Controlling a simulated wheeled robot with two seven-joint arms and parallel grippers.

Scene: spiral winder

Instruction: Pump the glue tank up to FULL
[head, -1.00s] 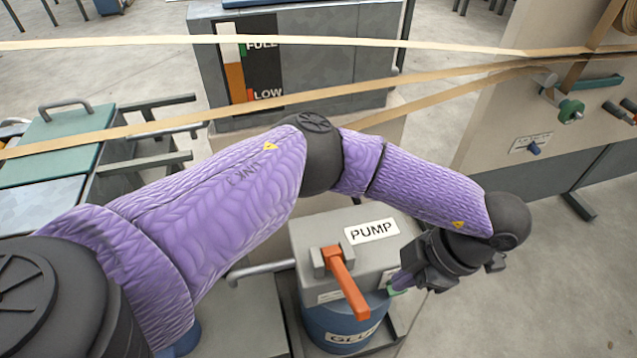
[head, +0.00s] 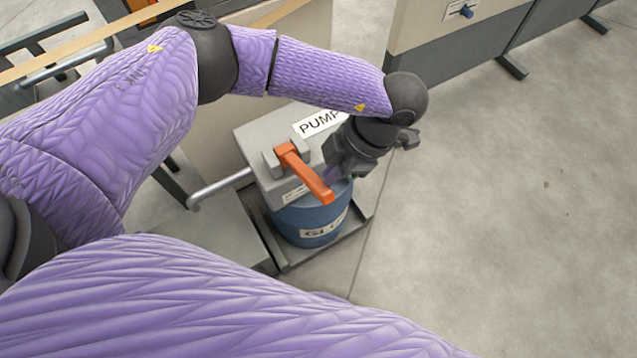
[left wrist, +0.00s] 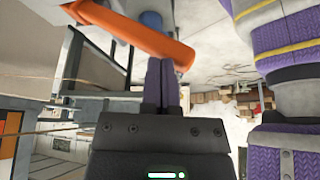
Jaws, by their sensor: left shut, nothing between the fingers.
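The pump is a grey box with a PUMP label (head: 318,122) on top of the blue glue drum (head: 312,222). Its orange lever (head: 305,172) slopes down towards the front right. My left gripper (head: 338,174) is just right of the lever, shut and empty. In the left wrist view the lever (left wrist: 135,32) crosses just beyond the closed fingertips (left wrist: 160,64); I cannot tell whether they touch it. The tank's level gauge is not readable in the head view now; an orange patch shows at the left edge of the left wrist view (left wrist: 10,125). My right gripper is not in view.
The drum stands in a dark tray (head: 290,262) on the floor. A grey pipe (head: 222,187) runs left from the pump. A beige and grey machine panel with a blue knob (head: 466,12) stands at the back. The floor (head: 520,200) on the right is clear.

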